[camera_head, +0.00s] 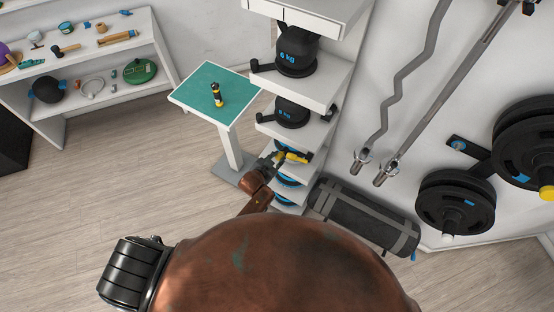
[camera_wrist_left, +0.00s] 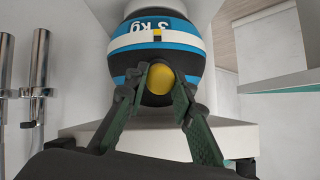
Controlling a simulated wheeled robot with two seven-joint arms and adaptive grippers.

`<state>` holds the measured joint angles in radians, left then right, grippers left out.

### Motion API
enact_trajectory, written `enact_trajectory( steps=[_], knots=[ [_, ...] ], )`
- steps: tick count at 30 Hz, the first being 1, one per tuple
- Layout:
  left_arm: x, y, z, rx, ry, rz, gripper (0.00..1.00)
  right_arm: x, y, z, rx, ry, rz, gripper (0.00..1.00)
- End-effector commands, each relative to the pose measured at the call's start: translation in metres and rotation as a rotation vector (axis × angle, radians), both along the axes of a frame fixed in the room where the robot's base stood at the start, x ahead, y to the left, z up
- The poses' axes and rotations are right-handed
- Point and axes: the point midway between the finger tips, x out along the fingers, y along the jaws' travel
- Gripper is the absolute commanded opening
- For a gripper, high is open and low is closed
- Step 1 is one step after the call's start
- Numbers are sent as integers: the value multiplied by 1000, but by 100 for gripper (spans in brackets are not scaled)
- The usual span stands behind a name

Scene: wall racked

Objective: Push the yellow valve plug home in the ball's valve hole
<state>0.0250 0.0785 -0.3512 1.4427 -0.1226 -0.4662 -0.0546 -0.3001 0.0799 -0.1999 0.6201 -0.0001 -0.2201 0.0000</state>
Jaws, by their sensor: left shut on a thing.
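The ball (camera_wrist_left: 125,55) is dark with a blue and white band marked 3 kg, and sits on a rack shelf in the left wrist view. The yellow valve plug (camera_wrist_left: 157,34) shows as a small yellow spot with a dark mark on the band; its depth in the hole cannot be told. My left gripper (camera_wrist_left: 160,88) is shut on a yellow thing (camera_wrist_left: 160,77) with a rounded end, in front of the ball below the plug. In the head view my left gripper (camera_head: 279,160) holds this yellow thing (camera_head: 296,157) at the rack; the ball is mostly hidden there.
The white rack (camera_head: 322,92) holds more balls on shelves above. A small green-topped table (camera_head: 195,91) with a yellow and black object (camera_head: 217,95) stands to its left. A black rolled bag (camera_head: 360,217) lies to its right, below wall-hung bars. The floor at left is clear.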

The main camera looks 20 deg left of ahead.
Motion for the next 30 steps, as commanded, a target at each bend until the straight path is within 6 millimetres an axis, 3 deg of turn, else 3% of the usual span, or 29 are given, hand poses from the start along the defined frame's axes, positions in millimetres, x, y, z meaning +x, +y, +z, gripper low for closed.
enact_trajectory(
  steps=[17, 18, 26, 30],
  knots=[
    [15, -4, -7, 0, -1, 0, 0, 0, 0, -11, 0, 0, 0, 43],
    [14, -4, -7, 0, 0, 0, 25, 0, 0, -10, 0, 0, 0, 43],
    [14, -4, -6, 0, 0, 0, 43, 0, 0, -9, 0, 0, 0, 43],
    [14, -4, -6, 0, 0, 0, 43, 0, 0, -9, 0, 0, 0, 43]
  ],
)
